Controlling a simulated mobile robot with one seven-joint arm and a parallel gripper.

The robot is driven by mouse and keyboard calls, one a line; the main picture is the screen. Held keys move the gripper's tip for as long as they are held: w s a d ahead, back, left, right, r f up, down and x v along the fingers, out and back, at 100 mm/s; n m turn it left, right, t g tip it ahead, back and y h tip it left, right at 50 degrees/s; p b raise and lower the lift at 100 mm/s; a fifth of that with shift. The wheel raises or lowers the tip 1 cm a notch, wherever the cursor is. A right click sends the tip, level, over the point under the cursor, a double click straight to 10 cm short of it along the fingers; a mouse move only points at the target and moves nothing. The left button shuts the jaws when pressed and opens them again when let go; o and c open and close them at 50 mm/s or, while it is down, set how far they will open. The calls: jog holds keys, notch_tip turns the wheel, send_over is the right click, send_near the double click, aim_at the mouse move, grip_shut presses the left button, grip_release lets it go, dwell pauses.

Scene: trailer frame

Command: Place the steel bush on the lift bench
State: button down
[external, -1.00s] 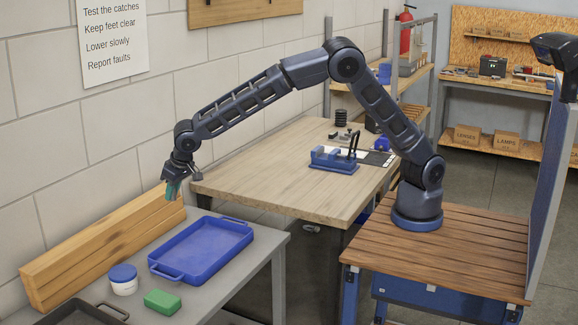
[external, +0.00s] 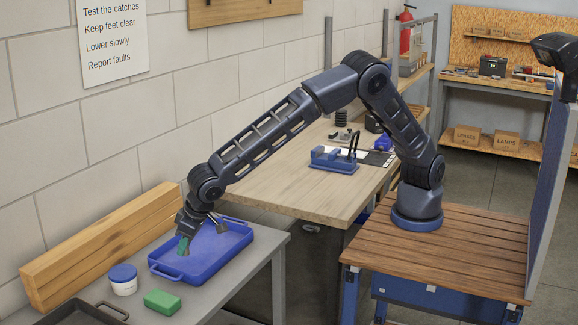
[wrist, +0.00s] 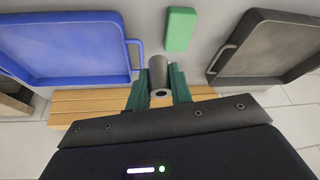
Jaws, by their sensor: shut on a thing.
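My gripper (external: 184,245) reaches down over the left end of the blue tray (external: 226,252) on the grey bench (external: 262,252). In the wrist view, its green fingers are shut on the steel bush (wrist: 158,73), a grey cylinder with a hole in the end facing the camera. The bush is mostly hidden by the fingers in the external view. A wood-topped bench (external: 270,180) stands in the middle, holding a blue fixture (external: 332,162). No label shows which bench is the lift bench.
A green block (external: 162,301), a white tub with a blue lid (external: 123,280) and a dark tray (external: 72,314) stand on the grey bench. A wooden beam (external: 100,248) lies along the wall. The front left of the wood-topped bench is clear.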

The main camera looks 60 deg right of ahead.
aim_at(188, 301)
notch_tip(188, 301, down, 16)
jog(key=shift+f, duration=0.25)
dwell(0.4)
jog(key=shift+f, duration=0.15)
jog(key=c, duration=1.5)
grip_release()
jog(key=v, duration=1.2)
jog(key=shift+w, duration=0.1)
